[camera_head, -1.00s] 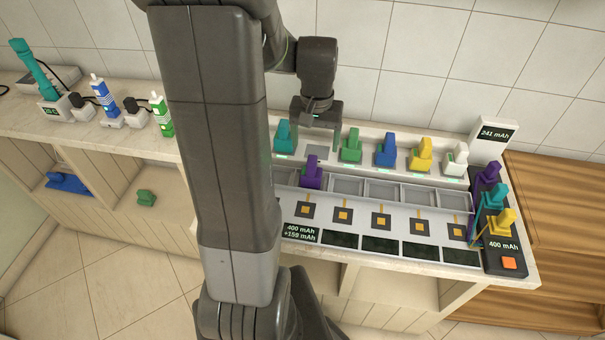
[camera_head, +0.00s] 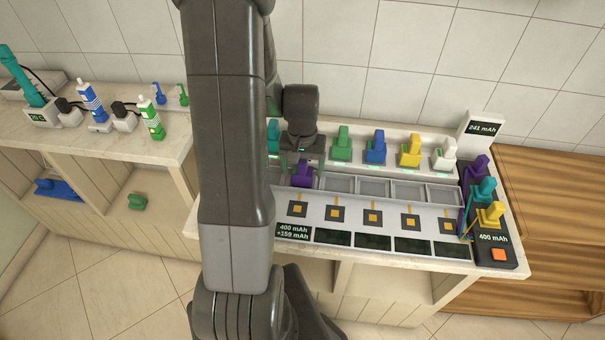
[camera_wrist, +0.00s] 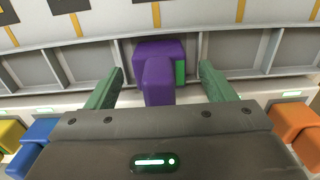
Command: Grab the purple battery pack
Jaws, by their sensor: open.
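The purple battery pack (camera_head: 302,176) sits upright in the leftmost visible slot of the grey tray, behind the first contact pad; it also shows in the wrist view (camera_wrist: 159,70). My gripper (camera_head: 303,160) is open above and just behind it. In the wrist view my gripper (camera_wrist: 160,84) has its two green fingers apart, one on each side of the purple pack's upright part, with visible gaps. The fingers do not touch the pack in that view.
The slots right of the purple pack are empty. A display post (camera_head: 481,129) reads 241 mAh.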

